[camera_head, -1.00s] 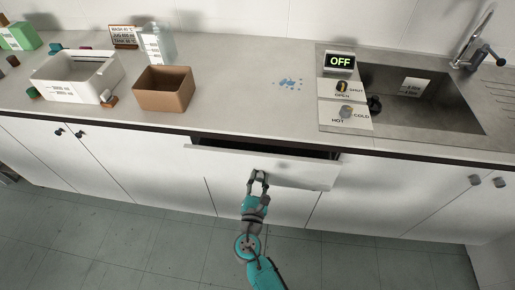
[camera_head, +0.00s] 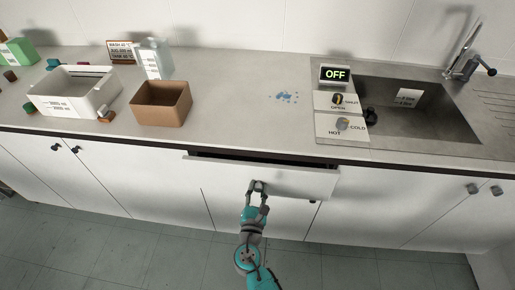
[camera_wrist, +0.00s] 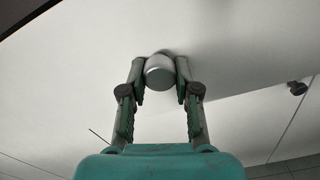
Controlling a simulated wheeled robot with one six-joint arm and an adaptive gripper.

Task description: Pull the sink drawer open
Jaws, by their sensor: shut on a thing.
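The sink drawer (camera_head: 290,182) is a white front under the counter, left of the sink. It stands slightly out, with a narrow dark gap behind its top edge. My gripper (camera_head: 257,185) is at the middle of the drawer front. In the wrist view my gripper (camera_wrist: 160,66) is shut on a round silver knob (camera_wrist: 159,73), with one finger on each side. The knob sits on the white drawer front (camera_wrist: 235,50). The fingers and arm hide the knob in the head view. The drawer's inside is barely visible.
The counter (camera_head: 235,110) carries a white tub (camera_head: 75,100), a brown box (camera_head: 160,105) and a display reading OFF (camera_head: 336,75). The sink (camera_head: 420,115) is at the right. White cabinet doors with dark knobs flank the drawer. The floor (camera_head: 130,255) in front looks clear.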

